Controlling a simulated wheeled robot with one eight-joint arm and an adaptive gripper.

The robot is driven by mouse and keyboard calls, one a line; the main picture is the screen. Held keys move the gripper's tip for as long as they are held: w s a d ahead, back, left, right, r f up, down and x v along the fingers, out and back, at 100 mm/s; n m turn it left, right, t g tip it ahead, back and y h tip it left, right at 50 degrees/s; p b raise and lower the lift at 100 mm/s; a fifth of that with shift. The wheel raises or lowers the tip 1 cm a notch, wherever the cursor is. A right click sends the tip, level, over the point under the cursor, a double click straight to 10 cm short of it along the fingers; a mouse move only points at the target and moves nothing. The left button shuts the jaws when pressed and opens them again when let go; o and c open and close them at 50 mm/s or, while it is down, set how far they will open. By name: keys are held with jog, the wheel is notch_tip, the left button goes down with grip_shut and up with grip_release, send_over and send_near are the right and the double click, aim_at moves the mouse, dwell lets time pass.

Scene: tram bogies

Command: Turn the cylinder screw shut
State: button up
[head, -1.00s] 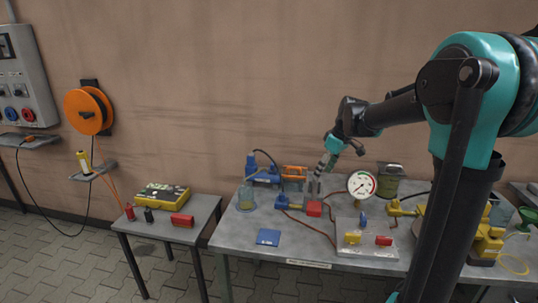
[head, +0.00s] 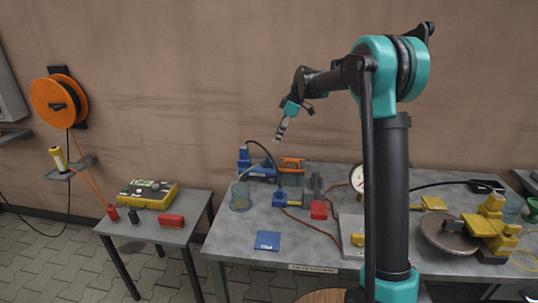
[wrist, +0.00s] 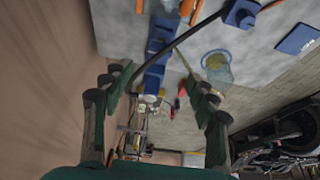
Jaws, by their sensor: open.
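My gripper (head: 280,130) is raised over the back left of the long workbench (head: 262,222), in front of the wall. Its two fingers are spread and empty in the wrist view (wrist: 160,115). Below it stand a blue pump-like unit (head: 258,170) with a black hose, and a glass jar (head: 240,196) with yellowish liquid. A small blue body (head: 282,199) with an orange fitting sits near the middle. The cylinder screw is too small to tell.
A red block (head: 319,210), a blue pad (head: 268,241) and a gauge (head: 357,178) are on the bench. My arm partly hides the gauge. A yellow clamp-like unit (head: 490,230) and a dark disc (head: 448,236) are at right. A side table (head: 180,235) stands left.

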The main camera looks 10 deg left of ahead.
aim_at(269, 155)
jog(key=x, duration=1)
jog(key=shift+a+f, duration=0.1)
jog(key=shift+f, duration=0.1)
jog(key=shift+c, duration=0.3)
jog(key=c, duration=1.1)
